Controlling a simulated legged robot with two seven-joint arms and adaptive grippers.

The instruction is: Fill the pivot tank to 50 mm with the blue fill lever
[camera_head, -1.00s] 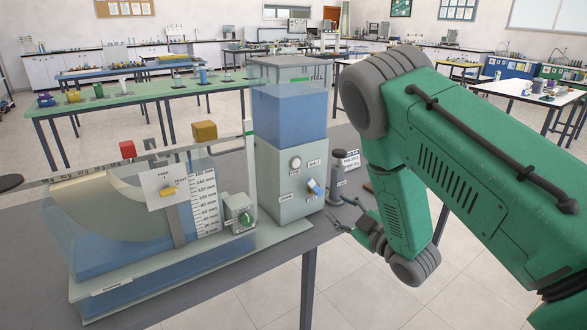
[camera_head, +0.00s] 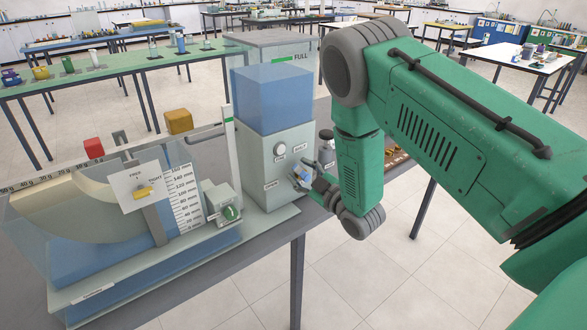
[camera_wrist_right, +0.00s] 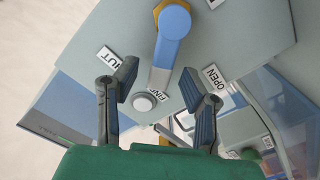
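The blue fill lever (camera_wrist_right: 168,50) shows in the right wrist view with an orange-brown ring at its pivot. Its free end points at the FINE label, between the SHUT and OPEN labels. My right gripper (camera_wrist_right: 158,78) is open, with a finger on either side of the lever's end and visible gaps. In the head view my right gripper (camera_head: 306,174) is at the lever (camera_head: 300,180) on the front of the grey supply column (camera_head: 262,170). The clear pivot tank (camera_head: 100,262) holds blue water low down; its mm scale (camera_head: 184,198) shows, but the exact level is unclear. My left gripper is out of view.
A green valve knob (camera_head: 231,212) sits on a small box beside the scale. A dark bottle (camera_head: 326,150) stands behind my right gripper. The bench's front edge is close below the column.

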